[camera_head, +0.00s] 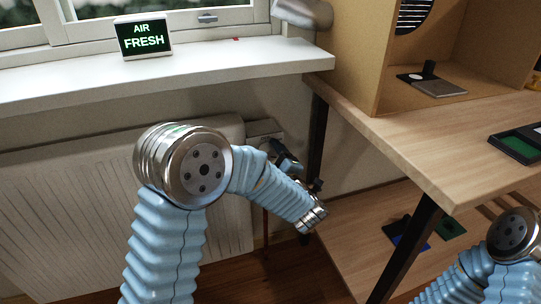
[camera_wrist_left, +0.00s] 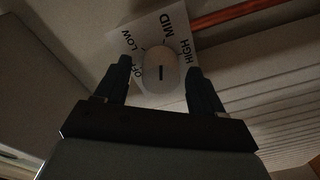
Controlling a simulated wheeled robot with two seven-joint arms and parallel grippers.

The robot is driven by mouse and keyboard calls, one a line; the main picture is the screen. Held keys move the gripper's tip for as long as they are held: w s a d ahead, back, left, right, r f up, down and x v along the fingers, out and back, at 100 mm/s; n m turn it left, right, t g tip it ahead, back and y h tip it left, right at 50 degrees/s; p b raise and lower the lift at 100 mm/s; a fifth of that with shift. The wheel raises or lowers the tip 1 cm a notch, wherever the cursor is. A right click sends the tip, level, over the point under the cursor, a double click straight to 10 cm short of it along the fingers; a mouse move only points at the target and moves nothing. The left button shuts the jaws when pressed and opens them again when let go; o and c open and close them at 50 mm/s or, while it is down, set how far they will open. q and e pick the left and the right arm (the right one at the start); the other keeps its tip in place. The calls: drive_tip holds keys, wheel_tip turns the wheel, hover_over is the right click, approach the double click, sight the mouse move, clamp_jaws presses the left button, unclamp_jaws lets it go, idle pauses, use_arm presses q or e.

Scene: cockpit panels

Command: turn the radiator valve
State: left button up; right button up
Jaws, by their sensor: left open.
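The radiator valve is a round pale knob (camera_wrist_left: 162,72) with a short dark mark, on a white plate (camera_wrist_left: 139,32) lettered OFF, LOW, MID and HIGH in the left wrist view. The mark runs roughly up the picture, towards the MID side. My left gripper (camera_wrist_left: 158,70) is open, with one dark finger on each side of the knob; I cannot tell whether either touches it. In the head view the knob is hidden near the right end of the white radiator (camera_head: 60,200), behind my left arm. My right gripper is out of view.
A wooden shelf unit (camera_head: 400,130) with a dark leg (camera_head: 412,245) stands just right of my left arm. The window sill (camera_head: 215,62) above holds an AIR FRESH sign (camera_head: 144,37). A copper pipe (camera_wrist_left: 235,16) runs beside the plate.

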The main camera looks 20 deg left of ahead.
use_arm(q)
drive_tip(key=shift+w+a, duration=0.15)
drive_tip(key=shift+c, duration=0.3)
drive_tip(key=c, duration=1)
drive_tip(key=shift+f+m, duration=0.1)
drive_tip(key=shift+m, duration=0.9)
drive_tip(key=o, duration=1.1)
drive_tip(key=shift+c, duration=0.2)
drive_tip(key=b+v, duration=0.1)
drive_tip(key=v, duration=1.3)
